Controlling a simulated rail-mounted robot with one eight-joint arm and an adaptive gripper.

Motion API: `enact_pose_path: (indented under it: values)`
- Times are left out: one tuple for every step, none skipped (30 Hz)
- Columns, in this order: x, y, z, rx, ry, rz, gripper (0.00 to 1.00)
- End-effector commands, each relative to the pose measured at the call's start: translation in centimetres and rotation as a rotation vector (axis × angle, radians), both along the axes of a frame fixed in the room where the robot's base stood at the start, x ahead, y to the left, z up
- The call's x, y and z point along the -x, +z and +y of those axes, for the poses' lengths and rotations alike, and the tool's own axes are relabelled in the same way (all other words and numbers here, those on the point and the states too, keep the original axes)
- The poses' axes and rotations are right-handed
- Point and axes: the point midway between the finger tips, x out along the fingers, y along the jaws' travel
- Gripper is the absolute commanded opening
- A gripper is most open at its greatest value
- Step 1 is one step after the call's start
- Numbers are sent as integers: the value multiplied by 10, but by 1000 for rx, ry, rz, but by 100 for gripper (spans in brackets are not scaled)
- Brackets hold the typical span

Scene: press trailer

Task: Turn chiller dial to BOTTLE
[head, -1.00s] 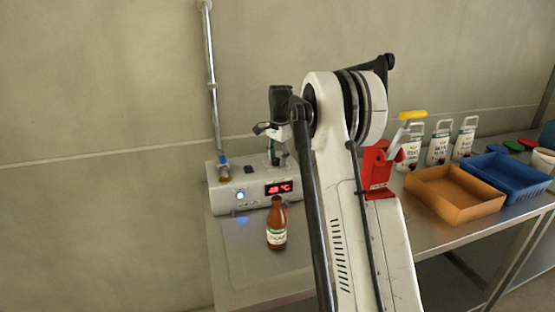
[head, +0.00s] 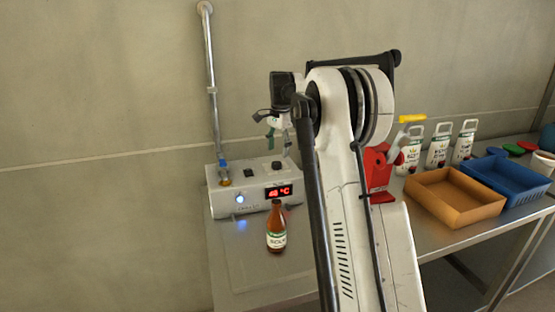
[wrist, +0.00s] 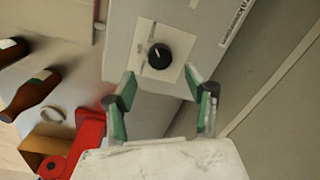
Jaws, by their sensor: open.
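The chiller (head: 252,191) is a pale box at the left end of the steel table, with a red lit display (head: 279,191) on its front. Its black dial (head: 277,166) is on the top face. In the wrist view the dial (wrist: 159,56) sits on a light square plate, with a white pointer mark; the plate's labels are too small to read. My gripper (wrist: 163,88) is open and empty, its green-padded fingers apart just short of the dial in that view. In the head view my gripper (head: 279,138) is above the chiller, clear of the dial.
A brown bottle (head: 277,228) stands in front of the chiller. A pipe with a blue-handled valve (head: 224,170) rises at its left. A red holder (head: 378,172), orange tray (head: 455,197), blue basket (head: 512,180) and white jugs (head: 438,148) are to the right.

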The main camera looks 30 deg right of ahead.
Motion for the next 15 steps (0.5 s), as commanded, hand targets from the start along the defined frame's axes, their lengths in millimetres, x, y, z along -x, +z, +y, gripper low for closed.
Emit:
enact_pose_path:
  values:
    - [1,11,0,0,0,0,50]
    - [1,17,0,0,0,0,50]
    - [2,24,0,0,0,0,50]
    - [2,30,0,0,0,0,50]
    - [2,34,-1,0,0,0,50]
    - [3,40,-1,0,0,0,50]
    - [3,44,-1,0,0,0,50]
    - [3,48,-1,0,0,0,50]
    - [3,52,-1,0,0,0,50]
    - [4,55,-1,0,0,0,50]
    - [4,57,-1,0,0,0,50]
    - [4,59,-1,0,0,0,50]
    - [4,60,-1,0,0,0,50]
    - [4,62,-1,0,0,0,50]
    - [4,63,-1,0,0,0,50]
